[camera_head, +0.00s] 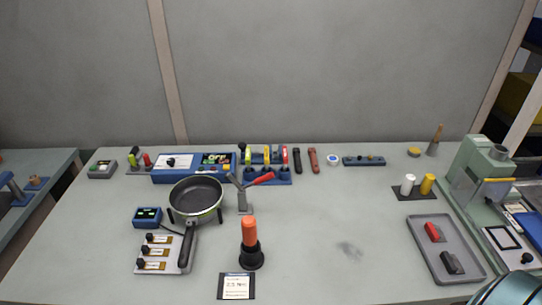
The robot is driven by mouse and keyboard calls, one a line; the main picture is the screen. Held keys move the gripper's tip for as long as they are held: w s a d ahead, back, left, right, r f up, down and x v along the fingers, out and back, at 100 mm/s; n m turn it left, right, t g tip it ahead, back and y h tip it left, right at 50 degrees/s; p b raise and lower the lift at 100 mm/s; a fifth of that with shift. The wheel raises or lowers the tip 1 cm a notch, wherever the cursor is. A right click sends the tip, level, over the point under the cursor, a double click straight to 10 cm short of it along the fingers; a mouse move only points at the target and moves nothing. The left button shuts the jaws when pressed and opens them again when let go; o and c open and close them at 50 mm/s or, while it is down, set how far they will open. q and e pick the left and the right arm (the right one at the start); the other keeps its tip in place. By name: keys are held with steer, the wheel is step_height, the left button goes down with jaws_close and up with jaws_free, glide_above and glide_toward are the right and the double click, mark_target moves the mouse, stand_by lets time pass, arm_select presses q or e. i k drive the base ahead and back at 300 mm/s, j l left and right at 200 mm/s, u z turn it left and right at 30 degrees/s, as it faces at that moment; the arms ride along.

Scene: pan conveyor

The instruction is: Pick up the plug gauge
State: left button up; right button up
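I cannot tell for sure which thing is the plug gauge. Small candidates stand along the back of the table: a black handled piece (297,160), a red-brown one (313,160) and a blue bar (363,161) with small knobs. A white cylinder (408,184) and a yellow cylinder (428,184) stand on a dark mat at the right. A red piece (433,232) and a black piece (452,263) lie in a grey tray (420,245).
A pan (196,193) rests on a stand at left. An orange-handled tool (249,232) stands upright in a black holder behind a display card (237,286). A blue control box (170,175) sits behind the pan. A green machine (475,175) fills the right end. The table's centre right is clear.

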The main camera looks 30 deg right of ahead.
mark_target(146, 157)
steer(key=j+z, duration=0.1)
steer(key=z, duration=0.3)
steer(key=j+z, duration=0.15)
steer(key=z, duration=0.25)
steer(key=j+z, duration=0.15)
steer(key=z, duration=0.2)
steer(key=j+z, duration=0.25)
steer(key=j, duration=0.2)
steer(key=k+j+z, duration=0.35)
steer(key=j+z, duration=0.15)
steer(key=j, duration=0.25)
steer(key=k+j, duration=0.15)
steer(key=j, duration=0.25)
steer(key=k+j, duration=0.2)
steer(key=j, duration=0.2)
